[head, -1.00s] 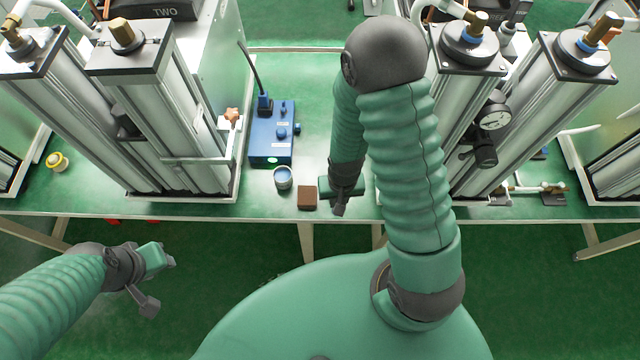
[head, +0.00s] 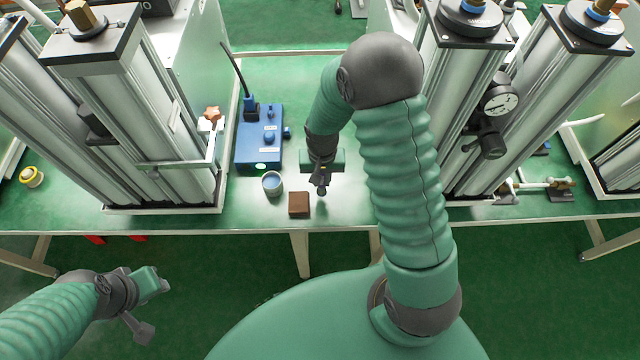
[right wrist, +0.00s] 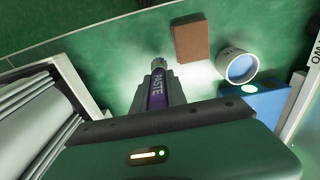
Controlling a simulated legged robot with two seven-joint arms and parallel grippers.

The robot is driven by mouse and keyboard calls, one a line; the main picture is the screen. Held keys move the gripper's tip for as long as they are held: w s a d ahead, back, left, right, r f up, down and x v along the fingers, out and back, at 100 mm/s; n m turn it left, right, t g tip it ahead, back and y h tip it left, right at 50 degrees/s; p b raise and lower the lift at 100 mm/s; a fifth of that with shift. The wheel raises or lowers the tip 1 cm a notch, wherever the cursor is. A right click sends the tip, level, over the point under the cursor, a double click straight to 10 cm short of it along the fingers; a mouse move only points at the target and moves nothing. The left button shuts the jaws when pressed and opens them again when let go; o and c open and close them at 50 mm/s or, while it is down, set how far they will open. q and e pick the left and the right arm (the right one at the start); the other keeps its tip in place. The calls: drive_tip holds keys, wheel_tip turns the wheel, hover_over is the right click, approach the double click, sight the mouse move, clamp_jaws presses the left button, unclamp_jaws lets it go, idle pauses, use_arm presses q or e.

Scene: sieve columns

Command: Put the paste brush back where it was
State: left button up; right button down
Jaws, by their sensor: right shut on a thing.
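The paste brush (right wrist: 158,90) shows in the right wrist view as a purple handle lettered PASTE with a grey end. My right gripper (right wrist: 160,88) is shut on it. In the head view my right gripper (head: 320,188) is over the green bench, right of a brown block (head: 299,204) and a small grey cup (head: 272,184) with a blue inside. The brush is hard to make out there. The block (right wrist: 191,40) and cup (right wrist: 237,65) also show in the right wrist view, apart from the brush. My left gripper (head: 152,300) is low at the left, off the bench; its jaws are unclear.
A blue box (head: 259,138) with a cable and a lit green spot stands behind the cup. Tall metal columns (head: 140,120) rise at left, and more columns (head: 500,110) with a gauge (head: 500,102) at right. Bare bench (head: 345,205) lies right of the block.

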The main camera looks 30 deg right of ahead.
drive_tip(key=f+b, duration=0.2)
drive_tip(key=w+f+b, duration=0.1)
drive_tip(key=f, duration=0.1)
drive_tip(key=shift+d+b, duration=0.3)
drive_tip(key=shift+b, duration=0.1)
drive_tip(key=shift+a+r, duration=0.15)
drive_tip(key=c, duration=1.8)
unclamp_jaws()
drive_tip(key=o, duration=0.5)
